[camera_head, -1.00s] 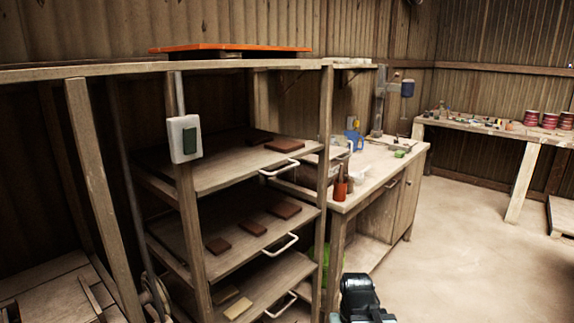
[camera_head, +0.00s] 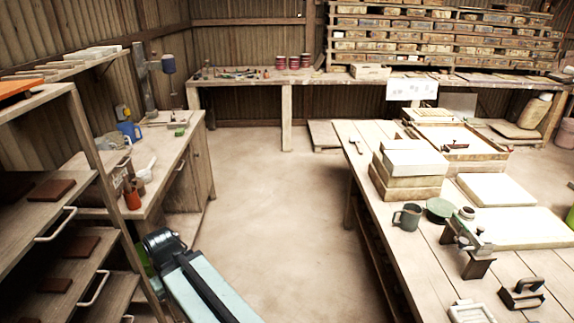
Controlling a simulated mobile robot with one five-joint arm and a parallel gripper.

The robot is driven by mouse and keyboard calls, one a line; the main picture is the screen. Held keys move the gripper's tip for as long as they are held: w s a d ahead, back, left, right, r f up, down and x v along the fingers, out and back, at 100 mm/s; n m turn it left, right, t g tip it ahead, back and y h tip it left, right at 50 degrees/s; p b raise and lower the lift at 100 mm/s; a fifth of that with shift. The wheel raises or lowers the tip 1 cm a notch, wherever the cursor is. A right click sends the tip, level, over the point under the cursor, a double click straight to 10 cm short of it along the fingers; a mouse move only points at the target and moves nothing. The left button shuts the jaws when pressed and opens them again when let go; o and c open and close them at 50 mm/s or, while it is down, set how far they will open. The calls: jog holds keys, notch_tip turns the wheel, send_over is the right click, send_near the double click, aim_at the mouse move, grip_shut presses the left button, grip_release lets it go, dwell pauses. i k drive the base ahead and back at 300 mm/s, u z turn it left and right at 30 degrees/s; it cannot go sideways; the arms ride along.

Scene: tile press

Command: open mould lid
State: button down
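On the worktable at right, a small pale frame-like piece (camera_head: 470,312), perhaps part of the mould, is cut off by the bottom edge. Beside it sits a dark block with a raised handle (camera_head: 522,293), possibly the mould's lid; I cannot tell for sure. A dark metal device with a lever (camera_head: 467,245) stands behind them. Whether any mould is open or closed cannot be told. Part of my own arm, a pale blue link with a dark joint, shows at the bottom left, apart from the worktable. My gripper is not in view.
The worktable (camera_head: 385,250) also bears stacked pale blocks (camera_head: 410,165), a dark mug (camera_head: 408,217), a green bowl (camera_head: 439,209) and pale slabs (camera_head: 497,189). A shelf rack (camera_head: 105,165) and side bench (camera_head: 200,120) stand left. Bare floor (camera_head: 270,190) lies between.

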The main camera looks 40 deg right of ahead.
aim_at(482, 239)
jog(key=z, duration=4.35)
jog(key=k, duration=0.7)
jog(key=u, duration=1.25)
jog(key=i, duration=0.65)
jog(key=z, duration=0.05)
